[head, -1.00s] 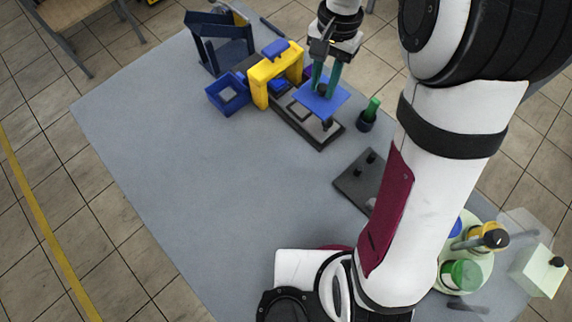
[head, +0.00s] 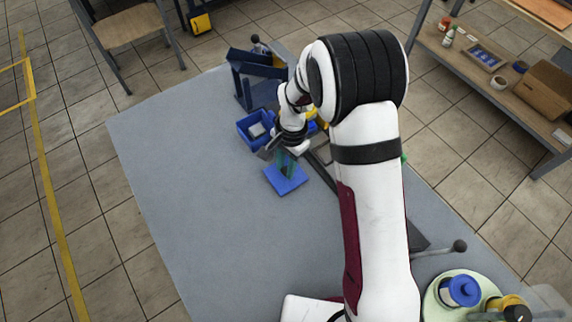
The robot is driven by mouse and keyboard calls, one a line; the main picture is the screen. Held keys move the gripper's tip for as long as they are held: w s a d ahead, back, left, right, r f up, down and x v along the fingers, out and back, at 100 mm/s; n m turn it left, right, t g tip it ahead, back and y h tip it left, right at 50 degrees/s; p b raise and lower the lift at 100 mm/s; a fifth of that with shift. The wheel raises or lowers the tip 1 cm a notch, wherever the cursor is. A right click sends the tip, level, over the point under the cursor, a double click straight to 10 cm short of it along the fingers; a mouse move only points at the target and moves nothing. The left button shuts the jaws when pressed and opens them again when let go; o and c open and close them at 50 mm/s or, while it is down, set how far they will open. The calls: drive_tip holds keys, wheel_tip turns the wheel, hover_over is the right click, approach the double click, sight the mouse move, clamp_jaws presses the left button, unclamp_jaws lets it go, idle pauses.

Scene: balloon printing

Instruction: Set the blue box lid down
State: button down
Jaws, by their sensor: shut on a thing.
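The blue box lid (head: 287,181) is a flat blue square over the grey table, in front of the blue box. My gripper (head: 286,166), with green fingers, is shut on the lid from above. I cannot tell whether the lid touches the table or hangs just over it. The open blue box (head: 256,128) stands behind and left of the lid, with a pale block inside. My arm covers part of the area to the right of the lid.
A dark blue stand (head: 256,75) is at the back of the table. A yellow part (head: 312,113) shows partly behind my arm. A round pale tray (head: 437,303) with a blue-capped jar (head: 460,291) is at the lower right. The table's left and front (head: 200,190) are clear.

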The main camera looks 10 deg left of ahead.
drive_tip(key=shift+f, duration=0.1)
drive_tip(key=c, duration=0.7)
unclamp_jaws()
wheel_tip(320, 180, up, 12)
drive_tip(key=w, duration=0.1)
drive_tip(key=s+d+r, duration=0.7)
drive_tip(key=s+d, duration=0.1)
drive_tip(key=shift+n+t+y, duration=0.5)
drive_tip(key=shift+n, duration=0.1)
drive_tip(key=s+d, duration=0.2)
drive_tip(key=s, duration=0.3)
drive_tip(key=s+d, duration=0.2)
drive_tip(key=s, duration=0.3)
drive_tip(key=s+d+r, duration=0.1)
drive_tip(key=s+d, duration=0.1)
drive_tip(key=s, duration=0.3)
drive_tip(key=shift+s, duration=0.15)
